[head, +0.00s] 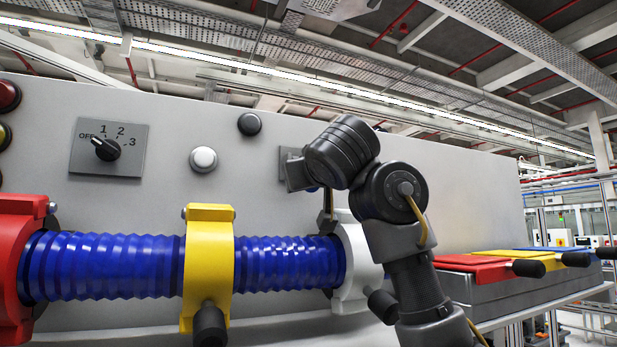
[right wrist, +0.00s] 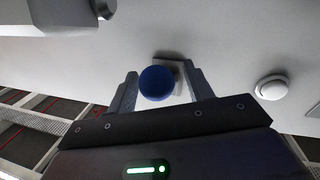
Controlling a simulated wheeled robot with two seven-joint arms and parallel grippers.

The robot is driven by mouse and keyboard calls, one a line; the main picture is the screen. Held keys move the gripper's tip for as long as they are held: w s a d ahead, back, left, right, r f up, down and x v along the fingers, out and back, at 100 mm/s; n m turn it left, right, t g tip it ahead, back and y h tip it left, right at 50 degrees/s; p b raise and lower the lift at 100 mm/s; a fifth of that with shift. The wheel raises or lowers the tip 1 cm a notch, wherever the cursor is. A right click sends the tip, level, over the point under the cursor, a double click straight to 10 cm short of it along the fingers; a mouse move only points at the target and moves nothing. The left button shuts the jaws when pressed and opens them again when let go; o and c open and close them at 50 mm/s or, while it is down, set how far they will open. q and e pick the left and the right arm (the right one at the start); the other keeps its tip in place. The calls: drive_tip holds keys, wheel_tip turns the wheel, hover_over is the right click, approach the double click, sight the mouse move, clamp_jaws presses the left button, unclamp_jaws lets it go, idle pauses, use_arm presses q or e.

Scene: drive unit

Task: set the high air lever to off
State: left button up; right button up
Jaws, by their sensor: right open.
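The lever I take for the high air lever has a blue ball knob (right wrist: 157,84) on a small grey square plate (right wrist: 178,68) on the panel. In the head view, its plate (head: 290,168) shows left of my right wrist, with a sliver of the blue knob (head: 312,188). My right gripper (right wrist: 160,70) is open, with the knob between its fingers in the right wrist view. I cannot tell whether a finger touches it. In the head view, my right wrist hides most of the gripper and lever. My left gripper is out of view.
A blue ribbed hose (head: 105,266) runs below, through red (head: 14,265), yellow (head: 209,265) and white (head: 352,262) clamps with black handles. A white button (head: 203,159), black button (head: 249,124) and OFF-1-2-3 selector (head: 107,148) are left. Red and yellow levers (head: 488,264) lie right.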

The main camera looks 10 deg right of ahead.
clamp_jaws()
drive_tip(key=shift+s+d+r+g, duration=0.1)
drive_tip(key=shift+s+r+g, duration=0.3)
drive_tip(key=shift+r+g, duration=0.25)
drive_tip(key=shift+s+r+g, duration=0.25)
drive_tip(key=shift+r+g, duration=0.4)
drive_tip(key=shift+g, duration=0.1)
drive_tip(key=shift+s+d+r+n+g+h, duration=0.1)
drive_tip(key=shift+s+r+n+g+h, duration=0.1)
drive_tip(key=shift+r+g, duration=0.3)
drive_tip(key=shift+s+d+r+n+g+h, duration=0.1)
drive_tip(key=shift+r+n+g, duration=0.1)
drive_tip(key=shift+r+g, duration=0.3)
drive_tip(key=shift+w+r, duration=0.1)
drive_tip(key=shift+c, duration=2.1)
unclamp_jaws()
drive_tip(key=o, duration=0.4)
drive_tip(key=shift+w+f+g, duration=0.1)
drive_tip(key=shift+f+g, duration=0.1)
drive_tip(key=shift+g, duration=0.1)
